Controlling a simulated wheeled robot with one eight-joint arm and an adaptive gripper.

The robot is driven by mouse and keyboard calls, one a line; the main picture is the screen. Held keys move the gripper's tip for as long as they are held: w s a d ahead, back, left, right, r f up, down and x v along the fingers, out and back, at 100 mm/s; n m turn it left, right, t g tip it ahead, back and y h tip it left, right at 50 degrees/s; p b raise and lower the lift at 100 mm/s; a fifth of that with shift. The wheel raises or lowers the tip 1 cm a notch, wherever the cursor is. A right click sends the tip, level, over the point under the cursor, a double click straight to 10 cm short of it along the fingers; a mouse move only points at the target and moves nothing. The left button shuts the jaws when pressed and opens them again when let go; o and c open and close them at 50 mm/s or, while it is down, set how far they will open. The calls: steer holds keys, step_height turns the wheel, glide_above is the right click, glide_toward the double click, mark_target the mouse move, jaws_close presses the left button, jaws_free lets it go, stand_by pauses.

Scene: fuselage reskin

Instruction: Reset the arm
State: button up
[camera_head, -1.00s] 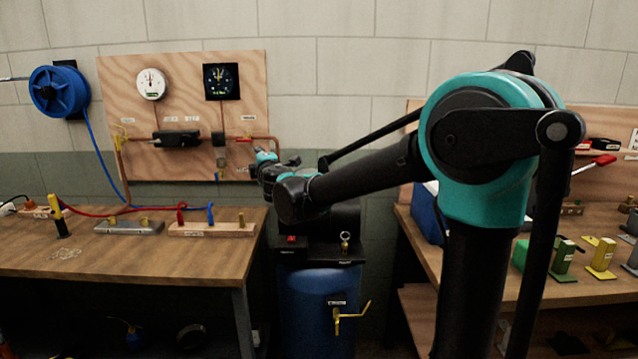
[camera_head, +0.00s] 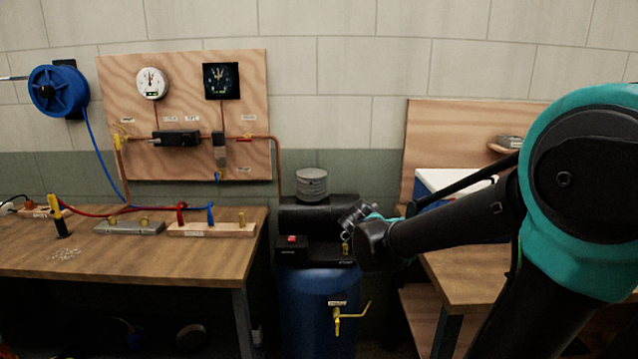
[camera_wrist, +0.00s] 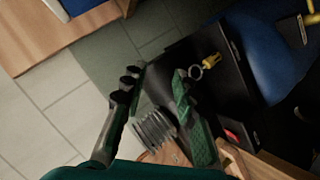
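My arm with its teal joints comes in from the right in the head view. My gripper (camera_head: 352,213) is at its end, in front of the black compressor on the blue tank. In the wrist view the two dark green fingers of my gripper (camera_wrist: 160,76) stand apart with nothing held between them. Behind them show the ribbed grey cylinder (camera_wrist: 154,131) and a brass ring fitting (camera_wrist: 208,64). Whether the fingers touch the compressor cannot be told.
The blue tank (camera_head: 312,300) with a yellow valve handle stands between the left bench (camera_head: 130,252) and the right bench (camera_head: 470,272). A plywood gauge board (camera_head: 185,85) and blue hose reel (camera_head: 60,92) are on the wall. A blue-and-white box (camera_head: 445,182) sits at right.

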steer(key=s+d+f+m+g, duration=0.2)
steer(key=s+d+f, duration=0.1)
steer(key=s+f, duration=0.35)
steer(key=s+d+f+m+g, duration=0.3)
steer(key=s+d+f, duration=0.15)
steer(key=s, duration=0.25)
steer(key=s+a+f+m+g+y, duration=0.2)
steer(key=s+f, duration=0.5)
steer(key=s, duration=0.4)
steer(key=shift+s+a+f+m+g+y, duration=0.25)
steer(key=shift+a+m+g+y, duration=0.1)
steer(key=shift+y, duration=0.15)
steer(key=shift+c, duration=0.2)
